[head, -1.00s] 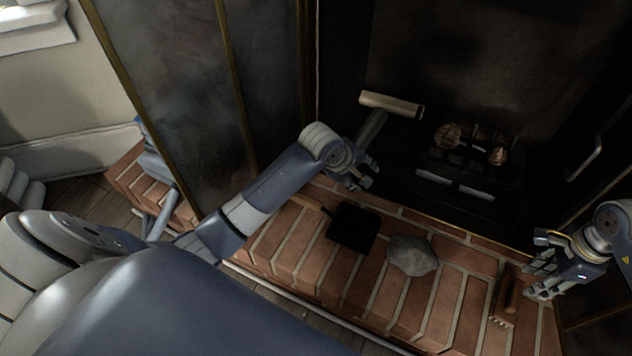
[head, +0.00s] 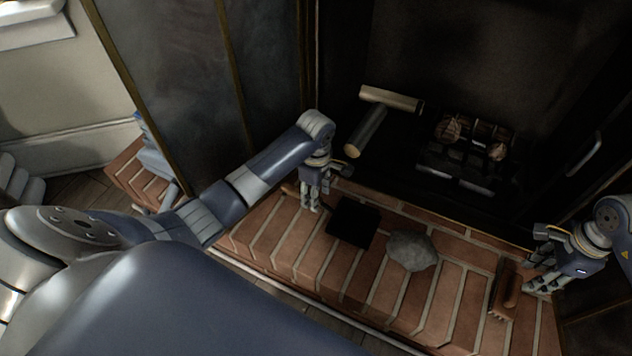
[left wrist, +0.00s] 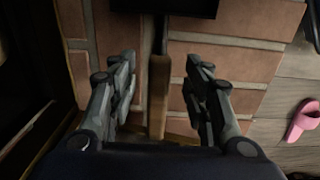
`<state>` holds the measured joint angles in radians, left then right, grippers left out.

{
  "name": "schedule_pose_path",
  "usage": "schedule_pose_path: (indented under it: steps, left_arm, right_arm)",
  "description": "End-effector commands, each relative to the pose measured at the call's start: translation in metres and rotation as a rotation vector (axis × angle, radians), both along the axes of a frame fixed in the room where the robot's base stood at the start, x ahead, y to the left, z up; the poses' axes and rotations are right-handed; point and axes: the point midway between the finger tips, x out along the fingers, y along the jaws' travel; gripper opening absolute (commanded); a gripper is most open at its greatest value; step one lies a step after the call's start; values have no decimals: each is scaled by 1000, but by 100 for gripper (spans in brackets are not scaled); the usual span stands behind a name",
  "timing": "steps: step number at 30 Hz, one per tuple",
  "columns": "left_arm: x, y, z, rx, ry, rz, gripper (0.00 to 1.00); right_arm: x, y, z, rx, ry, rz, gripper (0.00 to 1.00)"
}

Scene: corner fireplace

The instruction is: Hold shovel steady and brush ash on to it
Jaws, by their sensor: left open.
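The shovel (head: 353,222) has a flat black pan and lies on the brick hearth; its wooden handle (left wrist: 158,98) shows in the left wrist view. My left gripper (head: 311,202) is open above the handle, and in the left wrist view its fingers (left wrist: 160,75) stand on either side of the handle without visible contact. A grey ash pile (head: 412,251) lies just right of the pan. The brush (head: 506,287), with a wooden back, lies on the bricks farther right. My right gripper (head: 540,259) is open and empty beside the brush, up and to its right.
The dark firebox behind the hearth holds a grate with logs (head: 470,145). A loose log (head: 368,132) lies left of the grate. Glass doors flank the opening. A pink object (left wrist: 303,120) lies on the wooden floor.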

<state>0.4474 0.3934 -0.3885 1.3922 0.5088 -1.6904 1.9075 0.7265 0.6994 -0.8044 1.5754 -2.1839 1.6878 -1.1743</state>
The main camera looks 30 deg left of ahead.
Motion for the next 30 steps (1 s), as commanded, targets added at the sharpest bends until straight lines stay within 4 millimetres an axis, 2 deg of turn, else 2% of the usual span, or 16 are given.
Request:
schedule_pose_path:
  steps: [3, 9, 19, 20, 24, 26, 30]
  left_arm:
    - [-1, 0, -20, 1, 2, 0, 45]
    - [0, 0, -38, 0, 1, -1, 45]
    - [0, 0, -42, -1, -1, -1, 45]
    - [0, 0, -42, -1, -1, -1, 43]
    - [0, -1, -42, -1, -1, -1, 11]
    - [0, -1, -42, -1, -1, -1, 0]
    - [0, -1, -42, -1, -1, -1, 0]
  right_arm:
    - [0, 0, 0, 0, 0, 0, 33]
    - [0, 0, 0, 0, 0, 0, 33]
    - [0, 0, 0, 0, 0, 0, 33]
    - [0, 0, 0, 0, 0, 0, 33]
    - [0, 0, 0, 0, 0, 0, 33]
    - [0, 0, 0, 0, 0, 0, 33]
    - [0, 0, 0, 0, 0, 0, 33]
